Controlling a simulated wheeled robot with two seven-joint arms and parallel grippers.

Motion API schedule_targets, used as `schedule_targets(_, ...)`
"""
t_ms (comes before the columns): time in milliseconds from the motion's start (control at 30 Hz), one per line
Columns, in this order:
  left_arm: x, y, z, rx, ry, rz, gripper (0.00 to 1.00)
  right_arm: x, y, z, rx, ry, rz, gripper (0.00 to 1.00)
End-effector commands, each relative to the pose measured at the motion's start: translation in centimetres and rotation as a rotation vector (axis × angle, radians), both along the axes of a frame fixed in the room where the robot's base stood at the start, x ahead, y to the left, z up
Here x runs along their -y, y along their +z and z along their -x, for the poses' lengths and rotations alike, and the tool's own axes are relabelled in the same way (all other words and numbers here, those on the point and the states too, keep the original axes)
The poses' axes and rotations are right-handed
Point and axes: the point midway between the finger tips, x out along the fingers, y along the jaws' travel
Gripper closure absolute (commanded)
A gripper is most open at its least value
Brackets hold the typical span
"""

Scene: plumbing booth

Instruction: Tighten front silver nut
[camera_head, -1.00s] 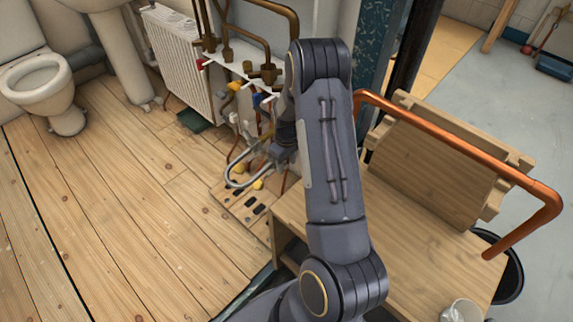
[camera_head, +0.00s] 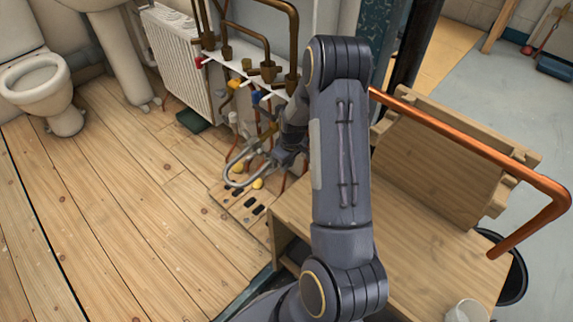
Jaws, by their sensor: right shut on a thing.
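My right gripper (camera_head: 272,154) is at the upper right end of this bend, partly covered by my own wrist and forearm. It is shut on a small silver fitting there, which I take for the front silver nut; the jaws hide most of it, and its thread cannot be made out. The arm reaches in from the lower middle and blocks part of the pipework. My left gripper is out of view.
Brown pipes and valves with coloured handles (camera_head: 233,84) stand behind the bend, beside a white radiator (camera_head: 178,55). A wooden bench (camera_head: 415,255) with a copper pipe (camera_head: 460,140) is at the right. The wooden floor (camera_head: 120,200) at the left is clear.

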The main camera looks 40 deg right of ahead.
Motion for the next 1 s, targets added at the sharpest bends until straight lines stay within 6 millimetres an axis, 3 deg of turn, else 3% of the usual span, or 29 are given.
schedule_targets(200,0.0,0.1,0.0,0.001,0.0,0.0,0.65,0.0,0.0,0.0,0.0,0.0,0.0,1.0)
schedule_targets(233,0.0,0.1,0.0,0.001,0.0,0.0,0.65,0.0,0.0,0.0,0.0,0.0,0.0,0.79)
schedule_targets(400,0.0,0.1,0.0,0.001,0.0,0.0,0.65,0.0,0.0,0.0,-0.001,0.0,0.0,0.58)
schedule_targets(733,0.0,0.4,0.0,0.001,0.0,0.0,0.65,0.0,0.6,0.0,0.001,0.0,0.001,0.58)
schedule_targets(1000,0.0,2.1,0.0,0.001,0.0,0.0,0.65,0.1,5.1,0.6,0.001,0.0,0.001,0.58)
